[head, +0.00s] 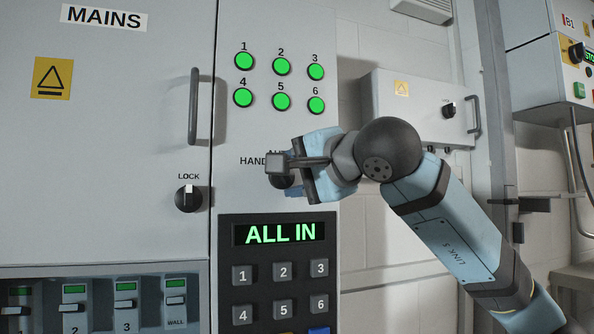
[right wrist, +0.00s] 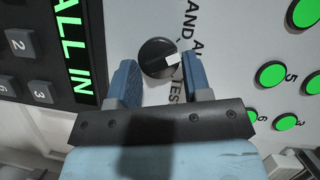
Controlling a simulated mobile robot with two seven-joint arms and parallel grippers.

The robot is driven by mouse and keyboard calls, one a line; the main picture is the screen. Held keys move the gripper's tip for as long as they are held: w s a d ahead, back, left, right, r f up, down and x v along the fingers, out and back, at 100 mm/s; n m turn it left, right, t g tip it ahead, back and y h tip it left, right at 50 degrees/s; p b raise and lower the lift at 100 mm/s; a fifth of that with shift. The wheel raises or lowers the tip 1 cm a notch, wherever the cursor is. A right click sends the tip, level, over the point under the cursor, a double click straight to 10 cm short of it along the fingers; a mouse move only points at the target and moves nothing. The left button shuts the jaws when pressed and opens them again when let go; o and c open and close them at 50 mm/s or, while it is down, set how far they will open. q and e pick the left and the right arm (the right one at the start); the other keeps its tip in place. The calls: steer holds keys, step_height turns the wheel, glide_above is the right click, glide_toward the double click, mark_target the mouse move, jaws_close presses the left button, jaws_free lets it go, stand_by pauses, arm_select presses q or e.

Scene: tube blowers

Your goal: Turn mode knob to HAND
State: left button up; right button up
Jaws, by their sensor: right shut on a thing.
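The mode knob (head: 281,182) is a round black knob on the grey cabinet panel, partly hidden behind my right gripper in the head view. In the right wrist view the knob (right wrist: 154,56) shows between the fingertips, with a white pointer mark. The mark points roughly toward the lettering that begins "AU", not squarely at HAND. The HAND label (head: 254,161) is left of the gripper in the head view; the other labels are partly covered. My right gripper (right wrist: 150,75) is shut on the knob, one blue finger on each side. My left gripper is not in view.
Green buttons (head: 281,67) sit above the knob. A keypad (head: 283,271) with an "ALL IN" display (head: 281,233) is below. A LOCK knob (head: 188,198) and a vertical door handle (head: 194,106) are to the left. A smaller wall box (head: 425,95) stands behind my arm.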

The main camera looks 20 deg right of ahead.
arm_select(q)
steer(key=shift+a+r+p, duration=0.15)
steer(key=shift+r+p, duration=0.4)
steer(key=shift+p, duration=0.45)
arm_select(e)
steer(key=n, duration=0.1)
steer(key=n+h, duration=0.1)
steer(key=n, duration=0.1)
steer(key=r+n+g+h, duration=0.1)
steer(key=n, duration=0.1)
steer(key=shift+a, duration=0.35)
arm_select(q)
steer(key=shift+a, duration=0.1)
arm_select(e)
steer(key=shift+f, duration=0.1)
